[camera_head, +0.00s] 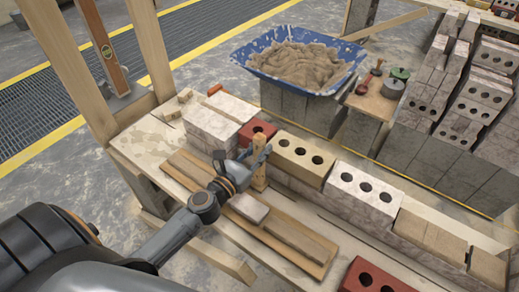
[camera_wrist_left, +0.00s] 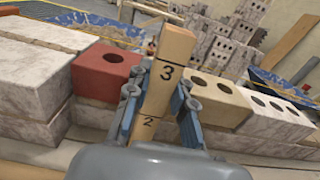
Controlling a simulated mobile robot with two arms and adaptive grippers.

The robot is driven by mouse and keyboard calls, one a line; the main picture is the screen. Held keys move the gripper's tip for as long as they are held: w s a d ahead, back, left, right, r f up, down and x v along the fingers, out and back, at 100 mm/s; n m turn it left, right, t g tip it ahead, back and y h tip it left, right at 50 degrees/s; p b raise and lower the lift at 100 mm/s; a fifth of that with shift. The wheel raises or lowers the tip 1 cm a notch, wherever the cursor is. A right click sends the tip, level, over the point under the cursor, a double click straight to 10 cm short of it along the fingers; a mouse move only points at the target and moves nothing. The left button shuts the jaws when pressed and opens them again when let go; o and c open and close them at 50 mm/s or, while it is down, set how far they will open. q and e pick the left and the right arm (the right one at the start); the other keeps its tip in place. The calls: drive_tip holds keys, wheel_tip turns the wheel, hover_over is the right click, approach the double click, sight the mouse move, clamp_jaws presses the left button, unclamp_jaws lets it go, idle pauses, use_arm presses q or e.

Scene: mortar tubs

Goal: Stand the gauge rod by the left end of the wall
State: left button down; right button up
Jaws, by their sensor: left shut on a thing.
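The gauge rod (camera_head: 259,178) is a light wooden stick, about upright, close in front of the wall near the red and yellow bricks. The wrist view shows the rod (camera_wrist_left: 168,68) with the marks 2 and 3. My left gripper (camera_head: 254,157) is shut on the rod; its blue fingers (camera_wrist_left: 160,103) sit on both sides of it. I cannot tell whether the rod's foot touches the board. The wall is a row of holed bricks: a red brick (camera_head: 256,132), a yellow brick (camera_head: 300,160) and a white brick (camera_head: 362,193). My right gripper is not in view.
Pale stacked bricks (camera_head: 212,126) stand left of the red brick. Wooden planks (camera_head: 285,238) and a small pale block (camera_head: 249,207) lie in front of the wall. A blue mortar tub (camera_head: 262,75) stands behind. A wooden post (camera_head: 65,65) rises at the left.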

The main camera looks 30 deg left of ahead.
use_arm(q)
drive_tip(key=c, duration=1.1)
unclamp_jaws()
drive_tip(key=shift+f, duration=0.1)
